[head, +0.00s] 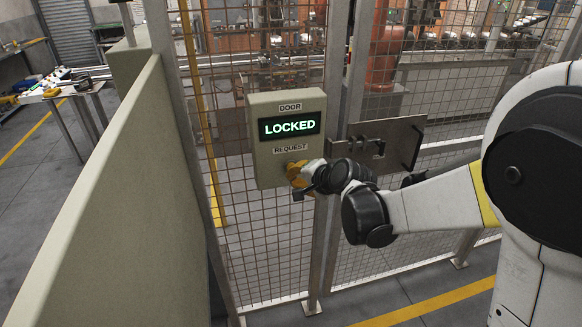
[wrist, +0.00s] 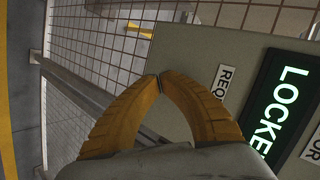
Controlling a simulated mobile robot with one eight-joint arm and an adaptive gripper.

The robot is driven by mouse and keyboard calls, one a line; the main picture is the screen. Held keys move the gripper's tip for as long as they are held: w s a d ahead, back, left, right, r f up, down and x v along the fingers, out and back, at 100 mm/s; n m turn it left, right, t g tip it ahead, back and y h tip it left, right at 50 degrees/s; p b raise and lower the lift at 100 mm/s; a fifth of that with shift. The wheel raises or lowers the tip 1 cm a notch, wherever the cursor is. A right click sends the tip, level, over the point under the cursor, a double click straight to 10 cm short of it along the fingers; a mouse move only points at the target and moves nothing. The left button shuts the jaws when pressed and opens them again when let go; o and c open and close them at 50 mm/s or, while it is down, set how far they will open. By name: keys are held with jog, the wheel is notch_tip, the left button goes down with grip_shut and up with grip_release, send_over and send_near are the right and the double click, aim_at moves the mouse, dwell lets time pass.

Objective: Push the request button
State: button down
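The door control box (head: 260,120) is a beige panel mounted on the mesh fence. Its screen (head: 289,126) reads LOCKED in green, under a DOOR label and above a REQUEST label (head: 290,149). My gripper (head: 293,173) has yellow fingers and is at the lower part of the box, just below the REQUEST label. In the wrist view the two yellow fingertips (wrist: 160,78) meet in front of the box face (wrist: 190,58), with nothing seen between them. The request button is hidden, and I cannot tell whether the fingertips touch it.
A mesh fence with metal posts (head: 334,70) stands behind the box. A latch plate (head: 402,143) is to the right of the box. A beige wall panel (head: 120,200) stands close on the left. A table with tools (head: 68,88) is farther left.

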jog(key=shift+w+a, duration=0.15)
jog(key=shift+w, duration=0.25)
jog(key=shift+w+a, duration=0.15)
jog(key=shift+w, duration=0.35)
dwell(0.6)
jog(key=shift+s+d, duration=0.3)
jog(key=shift+s, duration=0.65)
jog(key=s+d, duration=0.1)
jog(key=s, duration=0.4)
jog(key=shift+s+d, duration=0.35)
jog(key=shift+s, duration=0.05)
dwell(0.3)
